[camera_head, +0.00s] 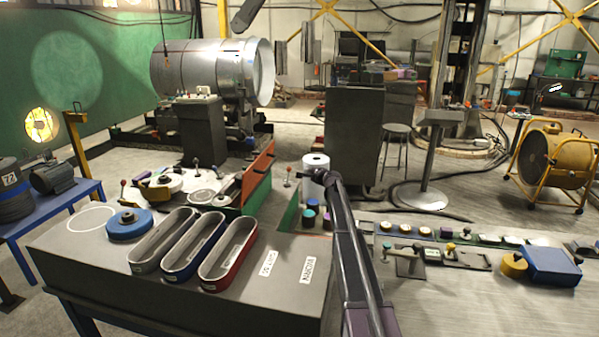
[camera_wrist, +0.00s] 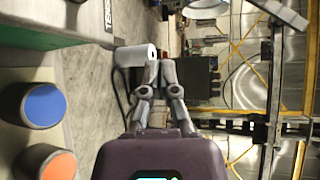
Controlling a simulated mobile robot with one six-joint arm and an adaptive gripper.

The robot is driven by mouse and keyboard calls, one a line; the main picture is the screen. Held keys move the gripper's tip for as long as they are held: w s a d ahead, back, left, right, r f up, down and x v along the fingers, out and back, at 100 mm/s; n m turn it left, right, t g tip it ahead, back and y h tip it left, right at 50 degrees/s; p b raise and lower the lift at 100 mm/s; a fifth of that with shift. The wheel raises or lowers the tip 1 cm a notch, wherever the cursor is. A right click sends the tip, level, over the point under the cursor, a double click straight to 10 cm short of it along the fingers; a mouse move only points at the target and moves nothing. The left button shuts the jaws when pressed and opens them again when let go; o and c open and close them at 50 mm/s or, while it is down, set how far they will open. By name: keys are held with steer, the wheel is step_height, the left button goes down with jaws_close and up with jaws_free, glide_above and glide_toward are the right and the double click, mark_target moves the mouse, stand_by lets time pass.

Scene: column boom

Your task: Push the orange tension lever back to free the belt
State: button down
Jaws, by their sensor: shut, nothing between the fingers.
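My gripper (camera_wrist: 160,66) shows in the wrist view, its two fingers close together and empty. In the head view my arm reaches up from the bottom edge towards the white roll (camera_head: 315,163); the fingertips are not clear there. The roll also shows just left of the fingertips in the wrist view (camera_wrist: 134,55); I cannot tell if they touch. I cannot pick out the orange tension lever for certain. A small lever with a red-orange knob (camera_head: 123,184) stands on the left machine. A yellow-knobbed lever (camera_head: 450,248) stands on the right bench. No belt is clearly identifiable.
Oval trays in grey (camera_head: 150,262), blue (camera_head: 178,272) and red (camera_head: 212,283) rest on the grey bench. Right of my arm are a blue box (camera_head: 552,265) and several small fittings. A dark cabinet (camera_head: 353,135) and stool (camera_head: 396,128) stand behind.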

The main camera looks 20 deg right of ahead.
mark_target(290, 168)
steer(key=b+x, duration=0.2)
steer(key=x, duration=0.8)
steer(key=shift+s+a+r+p, duration=0.25)
steer(key=shift+s+a+r, duration=0.1)
steer(key=shift+s+a, duration=0.35)
steer(key=shift+s+a+r+p, duration=0.3)
steer(key=shift+s+a, duration=0.3)
steer(key=shift+s, duration=0.2)
steer(key=shift+s+a+r, duration=0.15)
steer(key=shift+s+r, duration=0.15)
steer(key=shift+s, duration=0.1)
steer(key=shift+s+a+r+p, duration=0.25)
steer(key=shift+s+p, duration=0.15)
steer(key=shift+p, duration=0.15)
steer(key=shift+s+a+r, duration=0.3)
steer(key=shift+s+a, duration=0.2)
steer(key=shift+s, duration=0.3)
steer(key=shift+s+a, duration=0.35)
steer(key=shift+s, duration=0.3)
steer(key=shift+s+a, duration=0.35)
steer(key=shift+s, duration=0.25)
steer(key=shift+s+a+f, duration=0.25)
steer(key=shift+s, duration=0.2)
